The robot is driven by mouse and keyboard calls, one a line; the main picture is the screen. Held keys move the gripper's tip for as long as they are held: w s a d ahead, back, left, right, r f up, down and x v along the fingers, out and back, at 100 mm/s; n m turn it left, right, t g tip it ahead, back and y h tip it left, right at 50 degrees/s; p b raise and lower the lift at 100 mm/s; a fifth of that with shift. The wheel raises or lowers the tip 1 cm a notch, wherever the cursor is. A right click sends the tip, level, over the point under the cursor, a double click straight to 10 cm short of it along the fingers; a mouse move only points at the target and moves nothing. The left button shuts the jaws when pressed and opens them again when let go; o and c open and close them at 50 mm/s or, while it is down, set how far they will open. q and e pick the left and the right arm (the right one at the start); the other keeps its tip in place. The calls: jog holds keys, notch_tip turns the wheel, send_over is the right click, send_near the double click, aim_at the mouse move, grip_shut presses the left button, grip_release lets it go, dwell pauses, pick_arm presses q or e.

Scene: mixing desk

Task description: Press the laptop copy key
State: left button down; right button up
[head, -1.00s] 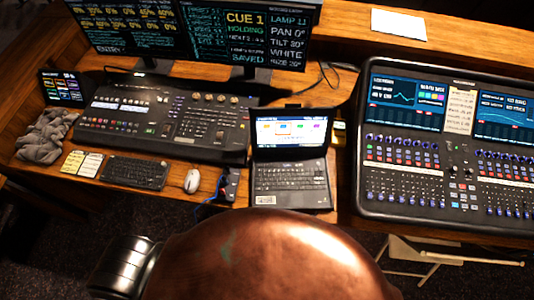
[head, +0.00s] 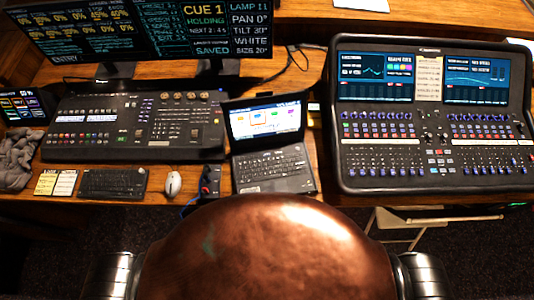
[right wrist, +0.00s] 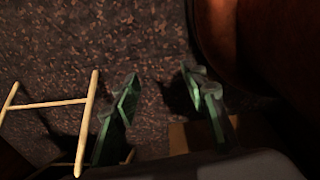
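An open laptop (head: 270,170) stands on the desk in the middle of the head view, its screen lit with small coloured boxes. Its keyboard faces me; single keys are too small to read, so I cannot tell which is the copy key. My right gripper (right wrist: 165,100) shows in the right wrist view with its two green fingers apart and nothing between them, above dark carpet. It is away from the laptop, which is not in that view. My left gripper is not in view.
A lighting console (head: 135,125) stands left of the laptop, a large mixing desk (head: 435,185) right of it. A mouse (head: 173,184), a small keyboard (head: 113,183) and yellow notes (head: 46,183) lie in front of the console. A pale metal frame (right wrist: 85,120) stands on the carpet near my right gripper.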

jog(key=shift+w, duration=0.2)
jog(key=c, duration=0.3)
jog(key=shift+s, duration=1.05)
grip_shut()
jog(key=shift+w, duration=0.4)
